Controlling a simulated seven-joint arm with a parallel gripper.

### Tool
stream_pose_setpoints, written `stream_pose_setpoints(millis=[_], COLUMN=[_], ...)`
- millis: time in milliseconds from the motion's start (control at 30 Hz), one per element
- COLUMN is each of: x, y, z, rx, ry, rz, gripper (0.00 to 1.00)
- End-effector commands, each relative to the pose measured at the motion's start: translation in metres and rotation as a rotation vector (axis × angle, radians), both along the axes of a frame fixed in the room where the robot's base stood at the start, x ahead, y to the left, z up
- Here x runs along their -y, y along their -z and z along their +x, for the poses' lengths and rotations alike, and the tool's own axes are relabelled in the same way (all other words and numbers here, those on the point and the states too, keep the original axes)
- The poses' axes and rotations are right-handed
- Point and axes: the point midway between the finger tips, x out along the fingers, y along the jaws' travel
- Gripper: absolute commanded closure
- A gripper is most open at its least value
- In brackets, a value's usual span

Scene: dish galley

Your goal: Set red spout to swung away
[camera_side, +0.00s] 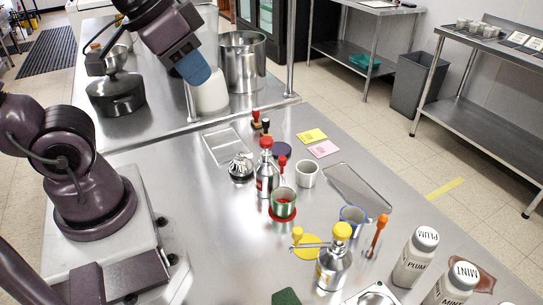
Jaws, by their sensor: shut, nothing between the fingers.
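The red-topped bottle (266,182) stands upright near the middle of the counter. The spout's exact angle is hard to tell at this size. My gripper (196,72), with blue fingertips, is shut and empty. It is high at the upper left, well apart from the bottle and spout.
A yellow-topped bottle (333,268) has its spout out to the left above a yellow disc (305,254). Close around the red-topped bottle are a white cup (307,174) and a silver domed item (241,166). A blue mug (352,220) stands farther right.

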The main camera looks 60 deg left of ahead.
Motion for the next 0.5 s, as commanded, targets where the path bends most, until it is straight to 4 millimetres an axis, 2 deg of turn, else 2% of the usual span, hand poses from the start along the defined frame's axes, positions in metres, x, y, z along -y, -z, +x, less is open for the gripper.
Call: stream_pose_setpoints(millis=[333,367,500], x=[0.0000,0.0000,-0.0005], y=[0.0000,0.0000,0.0077], z=[0.0000,0.0000,0.0024], rx=[0.000,0.000,-0.040], ry=[0.000,0.000,-0.002], rz=[0.000,0.000,0.000], gripper=[1.00,0.95,0.63])
